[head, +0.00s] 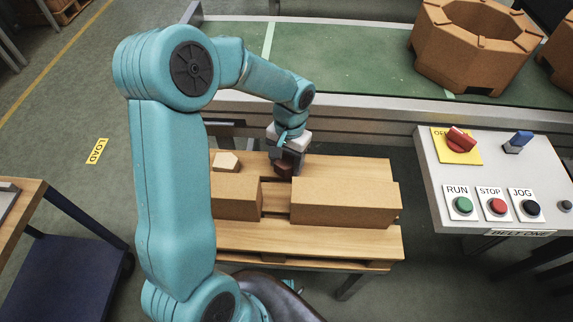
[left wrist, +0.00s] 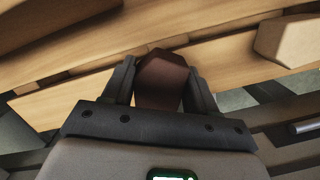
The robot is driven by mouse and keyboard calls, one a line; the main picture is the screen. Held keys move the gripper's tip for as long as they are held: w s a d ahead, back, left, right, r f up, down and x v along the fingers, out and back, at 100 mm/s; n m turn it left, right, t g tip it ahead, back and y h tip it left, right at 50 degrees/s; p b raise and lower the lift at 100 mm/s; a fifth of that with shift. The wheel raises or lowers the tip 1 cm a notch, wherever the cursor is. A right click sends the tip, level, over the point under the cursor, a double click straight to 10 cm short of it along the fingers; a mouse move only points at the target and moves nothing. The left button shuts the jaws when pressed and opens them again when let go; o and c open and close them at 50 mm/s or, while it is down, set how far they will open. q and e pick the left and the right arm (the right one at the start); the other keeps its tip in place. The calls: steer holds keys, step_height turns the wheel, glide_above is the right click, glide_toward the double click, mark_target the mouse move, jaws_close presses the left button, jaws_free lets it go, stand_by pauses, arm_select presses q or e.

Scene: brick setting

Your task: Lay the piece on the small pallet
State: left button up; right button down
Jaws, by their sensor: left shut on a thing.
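The piece, a dark reddish-brown block (head: 284,169), is between the fingers of my left gripper (head: 287,163), which is shut on it. In the left wrist view the block (left wrist: 160,80) sits between the two dark fingers of the gripper (left wrist: 161,82). The small wooden pallet (head: 350,170) lies below, with slatted boards. The gripper points down over the pallet's far part. I cannot tell whether the block touches the boards. My right gripper is not in view.
A green conveyor (head: 330,60) runs behind. A control panel (head: 490,165) stands at right.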

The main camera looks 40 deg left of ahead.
arm_select(q)
steer(key=shift+w+f, duration=0.1)
steer(key=shift+f, duration=0.65)
steer(key=shift+r, duration=0.1)
steer(key=o, duration=1.2)
steer(key=shift+f, duration=0.2)
steer(key=shift+c, duration=0.2)
steer(key=shift+r, duration=0.1)
steer(key=shift+r, duration=0.2)
step_height(320, 180, up, 12)
steer(key=w+p, duration=0.1)
steer(key=p, duration=0.1)
steer(key=shift+w+a+f, duration=0.15)
steer(key=shift+w+a, duration=0.15)
steer(key=shift+a, duration=0.05)
